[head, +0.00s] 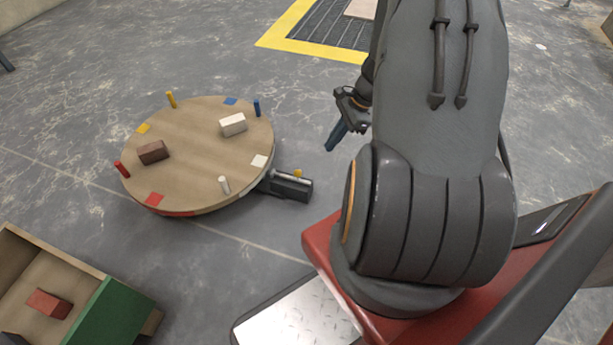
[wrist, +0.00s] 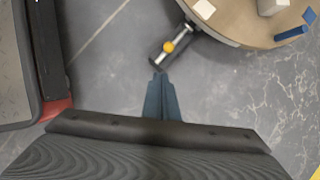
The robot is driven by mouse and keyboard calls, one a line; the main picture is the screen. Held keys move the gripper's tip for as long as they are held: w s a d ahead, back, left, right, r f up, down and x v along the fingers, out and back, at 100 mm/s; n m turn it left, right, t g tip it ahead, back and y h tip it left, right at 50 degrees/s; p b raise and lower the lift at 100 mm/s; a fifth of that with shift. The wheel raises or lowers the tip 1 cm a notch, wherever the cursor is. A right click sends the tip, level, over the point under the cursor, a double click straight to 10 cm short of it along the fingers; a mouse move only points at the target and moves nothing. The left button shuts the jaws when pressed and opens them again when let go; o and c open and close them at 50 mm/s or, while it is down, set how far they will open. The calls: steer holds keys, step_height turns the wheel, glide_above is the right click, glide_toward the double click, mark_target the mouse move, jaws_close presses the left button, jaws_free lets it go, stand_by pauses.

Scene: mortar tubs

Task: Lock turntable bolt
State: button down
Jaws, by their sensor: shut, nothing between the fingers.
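A round wooden turntable (head: 190,178) stands on the grey floor at the left in the head view, with coloured pegs and coloured squares around its rim. Its edge also shows at the upper right of the wrist view (wrist: 240,27). The bolt housing (head: 288,185) is a dark block at the turntable's right edge, with a small yellow knob (head: 297,173) on top. In the wrist view the knob (wrist: 168,47) sits on the housing beside a light metal bar. My gripper (head: 336,134) is shut and empty, apart from the housing. Its blue fingers (wrist: 160,80) point toward the housing.
A brown brick (head: 153,152) and a white brick (head: 233,124) lie on the turntable. A wooden crate with a green side (head: 115,312) stands at the lower left with a red brick (head: 49,304) in it. A yellow-edged dark grate (head: 325,25) lies behind. Floor between is clear.

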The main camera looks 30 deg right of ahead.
steer(key=shift+m, duration=0.8)
steer(key=f, duration=0.1)
steer(key=d+f+b, duration=0.1)
steer(key=f, duration=0.1)
steer(key=d+f, duration=0.1)
steer(key=shift+f, duration=0.35)
steer(key=shift+w+f+b, duration=0.1)
steer(key=shift+b, duration=0.2)
steer(key=w+a+f+b, duration=0.3)
steer(key=a+f+b, duration=0.4)
steer(key=f, duration=0.1)
steer(key=shift+w+a, duration=0.2)
steer(key=shift+a, duration=0.1)
steer(key=shift+w+a+p, duration=0.4)
steer(key=shift+w+a, duration=0.5)
steer(key=shift+w, duration=0.2)
steer(key=shift+w+a+p, duration=0.4)
steer(key=shift+w+a, duration=0.45)
steer(key=shift+w, duration=0.25)
